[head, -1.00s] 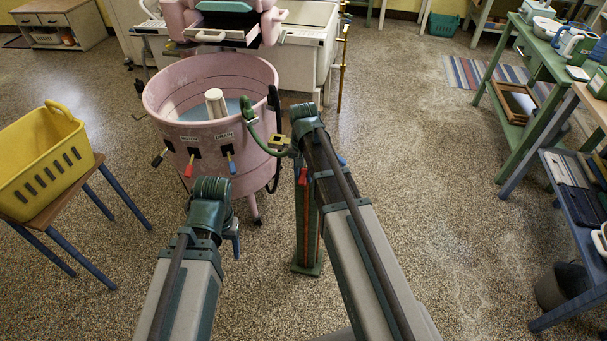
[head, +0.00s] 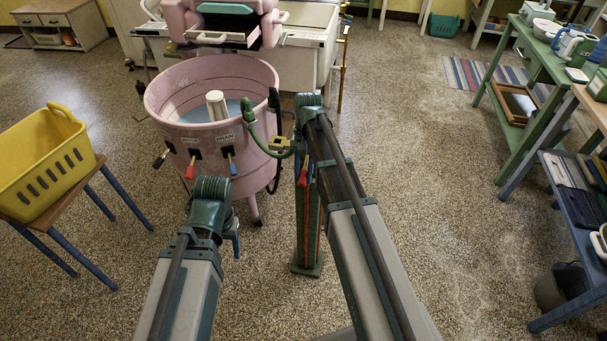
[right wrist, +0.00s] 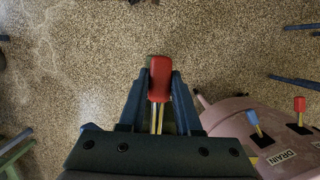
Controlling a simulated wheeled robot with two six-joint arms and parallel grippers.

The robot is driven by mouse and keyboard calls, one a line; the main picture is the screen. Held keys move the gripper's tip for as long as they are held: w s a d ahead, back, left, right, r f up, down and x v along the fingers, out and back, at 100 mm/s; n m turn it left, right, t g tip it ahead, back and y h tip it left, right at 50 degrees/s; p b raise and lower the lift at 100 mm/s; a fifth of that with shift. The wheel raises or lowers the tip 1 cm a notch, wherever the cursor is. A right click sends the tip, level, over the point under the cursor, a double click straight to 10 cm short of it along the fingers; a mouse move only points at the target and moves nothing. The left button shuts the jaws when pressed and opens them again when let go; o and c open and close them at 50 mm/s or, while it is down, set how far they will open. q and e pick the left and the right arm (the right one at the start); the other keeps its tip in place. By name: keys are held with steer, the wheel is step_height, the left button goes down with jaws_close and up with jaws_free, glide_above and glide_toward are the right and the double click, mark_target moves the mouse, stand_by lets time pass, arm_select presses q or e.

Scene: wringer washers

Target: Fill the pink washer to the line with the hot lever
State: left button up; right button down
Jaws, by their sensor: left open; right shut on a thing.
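The pink washer (head: 212,120) stands ahead with pale blue water (head: 205,112) around its white agitator; I cannot make out a fill line. A red lever handle (right wrist: 160,80) is between the fingers of my right gripper (right wrist: 159,72) in the right wrist view, and the gripper is shut on it. In the head view the red handle (head: 303,178) shows at the top of a green post (head: 308,235), right of the washer; my wrist hides most of the grip. My left gripper (head: 232,238) is open and empty in front of the washer, mostly hidden by its own wrist.
The washer's front has black, red and blue levers; the blue one (head: 231,163) is under a DRAIN label. A green hose (head: 255,130) hangs over its rim. A yellow basket (head: 45,165) sits on a stool at left. Benches stand at right, with clear floor between.

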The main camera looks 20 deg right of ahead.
mark_target(306, 164)
steer(key=c, duration=0.6)
jaws_free()
steer(key=shift+r, duration=0.15)
steer(key=p+v, duration=1.3)
steer(key=shift+r, duration=0.25)
steer(key=shift+w, duration=0.1)
